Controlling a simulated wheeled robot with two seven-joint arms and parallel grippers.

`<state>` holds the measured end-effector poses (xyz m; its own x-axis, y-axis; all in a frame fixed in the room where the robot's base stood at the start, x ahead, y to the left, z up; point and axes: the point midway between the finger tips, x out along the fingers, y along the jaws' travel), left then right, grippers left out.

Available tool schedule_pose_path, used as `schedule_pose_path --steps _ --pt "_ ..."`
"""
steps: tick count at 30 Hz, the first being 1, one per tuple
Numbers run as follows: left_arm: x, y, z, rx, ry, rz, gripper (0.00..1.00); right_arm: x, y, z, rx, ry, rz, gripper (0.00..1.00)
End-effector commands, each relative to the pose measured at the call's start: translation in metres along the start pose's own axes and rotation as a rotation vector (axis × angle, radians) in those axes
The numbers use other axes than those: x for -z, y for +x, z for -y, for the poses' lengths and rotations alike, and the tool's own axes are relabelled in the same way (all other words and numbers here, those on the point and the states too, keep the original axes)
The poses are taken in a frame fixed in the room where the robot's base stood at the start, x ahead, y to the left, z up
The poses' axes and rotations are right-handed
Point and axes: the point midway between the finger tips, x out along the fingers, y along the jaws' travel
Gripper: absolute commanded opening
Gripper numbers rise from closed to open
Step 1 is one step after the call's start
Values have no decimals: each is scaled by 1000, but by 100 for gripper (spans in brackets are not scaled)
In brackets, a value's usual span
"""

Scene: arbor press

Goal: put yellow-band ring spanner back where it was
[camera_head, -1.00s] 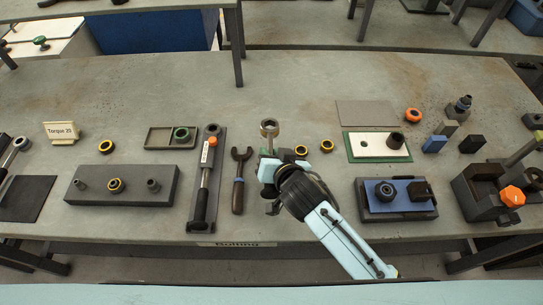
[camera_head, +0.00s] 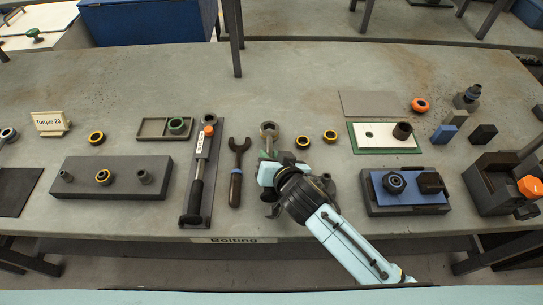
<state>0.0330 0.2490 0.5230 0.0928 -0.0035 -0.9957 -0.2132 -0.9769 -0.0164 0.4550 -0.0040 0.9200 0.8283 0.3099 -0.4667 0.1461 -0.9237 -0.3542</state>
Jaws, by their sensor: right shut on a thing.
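A grey ring spanner (camera_head: 269,131) stands out from my right gripper (camera_head: 270,172), its ring end pointing to the back of the bench. My right gripper is shut on it, at mid-bench. My gripper and wrist hide the spanner's handle, so no yellow band shows on it. I cannot tell whether the spanner touches the bench. An open-ended spanner (camera_head: 237,170) with a dark handle lies just left of it. My left gripper is not in view.
A long tool on a dark board (camera_head: 212,180) lies further left. Two yellow-banded rings (camera_head: 303,142) lie right of the spanner head. A green-edged white plate (camera_head: 375,136) and a blue-topped fixture (camera_head: 405,190) stand to the right. A grey block (camera_head: 115,165) with posts is at left.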

Motion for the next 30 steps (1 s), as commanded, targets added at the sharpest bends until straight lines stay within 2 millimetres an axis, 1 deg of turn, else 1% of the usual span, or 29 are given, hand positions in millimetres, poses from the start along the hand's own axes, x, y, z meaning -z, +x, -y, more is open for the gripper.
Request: schedule_pose_path --steps 21,22,27,30 --pt "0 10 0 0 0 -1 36 -10 6 -4 1 2 -2 0" --pt "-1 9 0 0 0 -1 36 -10 6 -4 2 1 -2 26" --pt "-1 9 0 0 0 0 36 -10 6 -4 1 1 -1 48" --pt "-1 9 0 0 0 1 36 -10 6 -4 1 1 -1 48"
